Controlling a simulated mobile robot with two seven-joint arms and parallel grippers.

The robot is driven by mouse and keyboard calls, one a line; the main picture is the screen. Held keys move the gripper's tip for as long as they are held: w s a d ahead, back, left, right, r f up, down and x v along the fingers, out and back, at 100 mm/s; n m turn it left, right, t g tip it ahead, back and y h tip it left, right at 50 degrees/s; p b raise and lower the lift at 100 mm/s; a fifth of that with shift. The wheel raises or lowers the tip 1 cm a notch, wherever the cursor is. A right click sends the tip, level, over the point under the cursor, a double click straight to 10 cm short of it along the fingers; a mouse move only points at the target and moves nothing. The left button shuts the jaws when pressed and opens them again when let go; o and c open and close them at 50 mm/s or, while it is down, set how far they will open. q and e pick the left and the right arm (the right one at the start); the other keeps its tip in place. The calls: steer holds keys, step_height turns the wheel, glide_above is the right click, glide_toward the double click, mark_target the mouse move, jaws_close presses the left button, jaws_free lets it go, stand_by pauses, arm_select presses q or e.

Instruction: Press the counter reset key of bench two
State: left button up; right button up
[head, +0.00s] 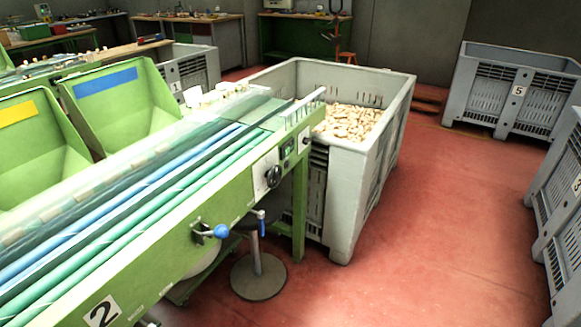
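Bench two (215,203) is a long green sorting bench with a white plate marked 2 (103,312) low on its front. It runs from the lower left toward the middle of the head view. A small dark box that looks like the counter (289,147) sits on the front near the bench's far right end, beside a black handwheel (273,176) on a white plate. The reset key is too small to make out. Neither of my grippers is in view.
A grey crate of corks (380,170) stands at the bench's far end. A round-based stool (258,276) stands under the bench front. A blue-knobbed lever (221,231) sticks out there. More grey crates, one marked 5 (490,85), line the right. Red floor between is clear.

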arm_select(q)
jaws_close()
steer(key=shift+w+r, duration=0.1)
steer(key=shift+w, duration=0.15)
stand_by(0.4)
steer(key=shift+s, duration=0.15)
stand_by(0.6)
